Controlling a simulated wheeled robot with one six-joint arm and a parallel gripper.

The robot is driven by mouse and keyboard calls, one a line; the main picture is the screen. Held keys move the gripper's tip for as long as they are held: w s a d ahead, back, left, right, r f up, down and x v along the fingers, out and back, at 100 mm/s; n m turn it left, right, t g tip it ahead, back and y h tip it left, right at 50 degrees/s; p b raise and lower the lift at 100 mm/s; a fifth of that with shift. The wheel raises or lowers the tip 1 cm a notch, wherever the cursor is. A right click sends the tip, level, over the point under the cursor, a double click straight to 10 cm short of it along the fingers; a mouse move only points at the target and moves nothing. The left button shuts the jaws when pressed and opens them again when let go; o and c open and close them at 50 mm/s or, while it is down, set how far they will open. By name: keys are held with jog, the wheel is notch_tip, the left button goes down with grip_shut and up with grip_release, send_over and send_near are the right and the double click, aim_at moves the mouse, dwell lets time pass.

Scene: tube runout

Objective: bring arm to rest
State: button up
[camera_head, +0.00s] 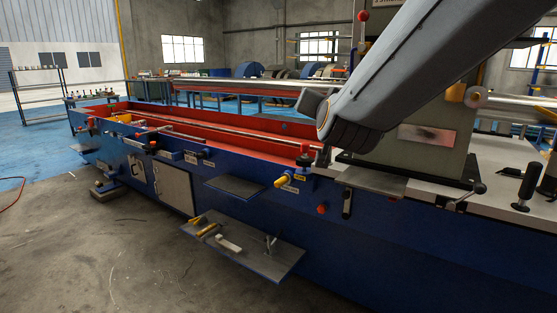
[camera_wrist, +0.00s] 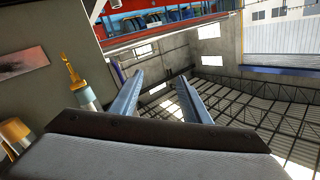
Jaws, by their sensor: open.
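My gripper (camera_wrist: 160,76) shows in the wrist view with its two metal fingers apart and nothing between them. The fingers point at the open hall, and neither touches anything I can see. In the head view my grey arm (camera_head: 425,70) reaches in from the upper right, in front of the machine's upright housing. Its lower end hangs above the near side of the long blue machine (camera_head: 110,145). I cannot make out the fingers in the head view.
A red trough (camera_head: 230,145) runs along the machine's top. A shelf (camera_head: 250,245) with several small tools juts out low at the front. A grey housing (camera_head: 430,165) stands close to my arm. In the wrist view a yellow-tipped fitting (camera_wrist: 75,75) is left of the fingers. Bare floor (camera_head: 70,250) lies front left.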

jog(key=s+a+f+n+g+y, duration=0.1)
jog(key=s+a+f+n+g, duration=0.15)
jog(key=s+f+g, duration=0.45)
jog(key=s+a+f+n+g+y, duration=0.1)
jog(key=s+a+f+n+g, duration=0.15)
jog(key=s+f, duration=0.75)
jog(key=s+d+f+n+g+h, duration=0.15)
jog(key=s+f+g, duration=0.25)
jog(key=s, duration=0.4)
jog(key=s+d+f+n+g, duration=0.1)
jog(key=s+d+f+g, duration=0.25)
jog(key=s, duration=0.35)
jog(key=s+d+r+m+h+p, duration=0.1)
jog(key=d+r+m+p, duration=0.2)
jog(key=d+r+p, duration=0.6)
jog(key=r+p, duration=0.1)
jog(key=p, duration=0.9)
jog(key=shift+s+d+g+p, duration=0.3)
jog(key=shift+s+d+p, duration=0.05)
jog(key=shift+d+p, duration=0.05)
jog(key=shift+c, duration=0.3)
